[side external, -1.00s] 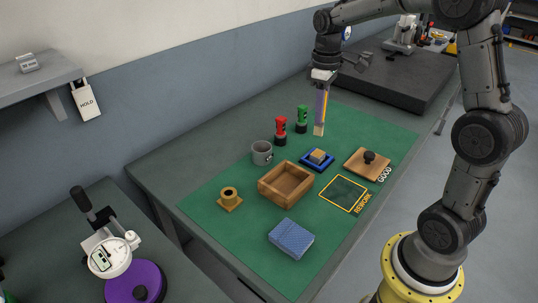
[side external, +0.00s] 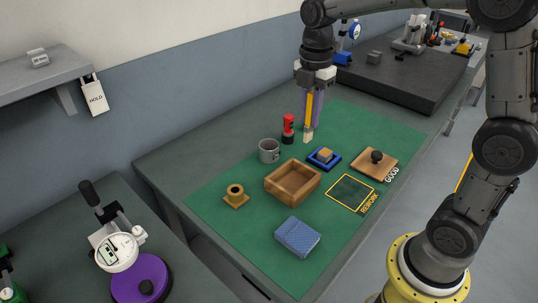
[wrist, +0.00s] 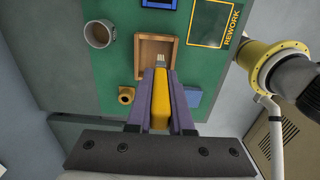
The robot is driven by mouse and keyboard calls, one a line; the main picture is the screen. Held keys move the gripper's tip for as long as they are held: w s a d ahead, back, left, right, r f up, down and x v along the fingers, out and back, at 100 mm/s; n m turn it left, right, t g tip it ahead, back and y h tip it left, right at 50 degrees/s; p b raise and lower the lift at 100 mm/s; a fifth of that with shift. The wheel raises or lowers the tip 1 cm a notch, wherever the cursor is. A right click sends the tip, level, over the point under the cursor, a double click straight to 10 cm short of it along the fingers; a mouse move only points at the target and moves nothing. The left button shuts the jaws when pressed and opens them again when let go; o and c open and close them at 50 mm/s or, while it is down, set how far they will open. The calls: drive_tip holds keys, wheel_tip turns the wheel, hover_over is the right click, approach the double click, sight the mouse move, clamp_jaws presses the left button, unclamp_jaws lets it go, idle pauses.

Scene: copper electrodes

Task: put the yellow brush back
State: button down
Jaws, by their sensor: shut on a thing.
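The yellow brush (side external: 309,109) is upright in my gripper (side external: 311,112), with its pale bristles pointing down. My gripper is shut on its handle. In the wrist view the yellow handle (wrist: 160,101) sits between the two purple fingers, with the bristle end overlapping the wooden tray. In the side view the brush is just right of the red cylinder (side external: 288,129) and behind the blue block stand (side external: 324,157). I cannot tell whether the bristles touch the mat. A grey mug (side external: 269,151) stands to the left and looks empty; it also shows in the wrist view (wrist: 100,34).
An open wooden tray (side external: 275,193), a brass ring piece (side external: 235,193) and a blue patterned sponge (side external: 297,237) lie on the green mat (side external: 240,220). A knobbed wooden board (side external: 388,166) sits by GOOD. The outlined REWORK area (side external: 350,193) is empty. A dark slab (side external: 405,75) lies behind.

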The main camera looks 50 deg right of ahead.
drive_tip(key=shift+w+d+f, duration=0.25)
drive_tip(key=shift+w+f, duration=1.85)
drive_tip(key=shift+w, duration=0.2)
drive_tip(key=shift+w+d+f, duration=0.2)
drive_tip(key=shift+w+f, duration=1.9)
drive_tip(key=shift+w, duration=0.25)
drive_tip(key=shift+w+d+f, duration=0.25)
drive_tip(key=shift+w+f, duration=1.85)
drive_tip(key=shift+w, duration=0.2)
drive_tip(key=shift+f, duration=0.25)
drive_tip(key=c, duration=0.8)
unclamp_jaws()
drive_tip(key=r, duration=0.9)
drive_tip(key=a+r, duration=0.1)
drive_tip(key=r, duration=0.4)
